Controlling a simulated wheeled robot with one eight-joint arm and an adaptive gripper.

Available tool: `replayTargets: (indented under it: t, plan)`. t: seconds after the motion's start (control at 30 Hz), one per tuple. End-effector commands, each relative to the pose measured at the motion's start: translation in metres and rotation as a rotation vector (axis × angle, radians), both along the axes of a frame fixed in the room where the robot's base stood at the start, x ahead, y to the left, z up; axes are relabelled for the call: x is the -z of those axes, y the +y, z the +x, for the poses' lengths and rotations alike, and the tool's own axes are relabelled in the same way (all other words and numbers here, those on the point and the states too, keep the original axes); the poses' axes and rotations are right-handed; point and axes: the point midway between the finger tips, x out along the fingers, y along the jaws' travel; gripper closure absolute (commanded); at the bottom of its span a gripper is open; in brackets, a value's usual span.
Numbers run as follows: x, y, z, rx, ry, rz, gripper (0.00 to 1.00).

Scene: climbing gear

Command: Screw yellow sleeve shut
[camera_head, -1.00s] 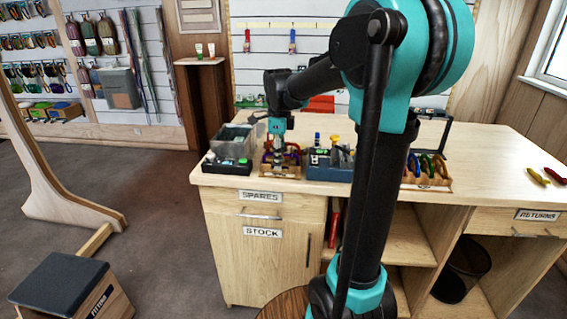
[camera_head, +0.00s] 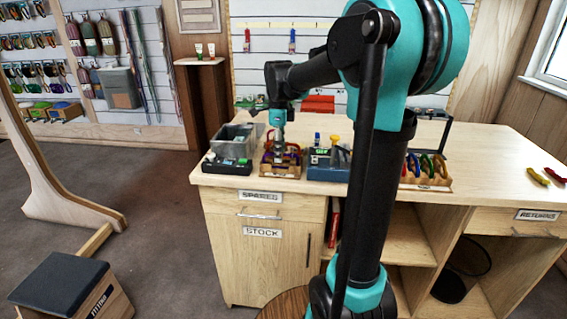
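My gripper (camera_head: 279,152) points down over the small wooden rack (camera_head: 280,171) near the left end of the counter. The rack holds a few carabiners, with a purple one (camera_head: 294,152) and a red-orange one (camera_head: 267,158) showing beside my fingers. I cannot make out a yellow sleeve; it may be hidden by the gripper or too small to see. The fingers are too small and too close to the carabiners to tell whether they are open or shut.
A grey bin (camera_head: 233,141) and a dark device with a green display (camera_head: 226,165) stand left of the rack. A blue box (camera_head: 328,172) with a yellow-topped part stands close on its right. Another rack of carabiners (camera_head: 427,184) is farther right. The counter's right part (camera_head: 485,160) is mostly clear.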

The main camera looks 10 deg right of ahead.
Motion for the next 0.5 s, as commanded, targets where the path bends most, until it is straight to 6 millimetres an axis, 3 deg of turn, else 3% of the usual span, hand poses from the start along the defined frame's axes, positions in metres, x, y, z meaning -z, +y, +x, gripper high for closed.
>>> replayTargets:
  t: [0.5]
  plan:
    - [-0.0083,0.0004,-0.0006,0.0,0.0,0.0,0.62]
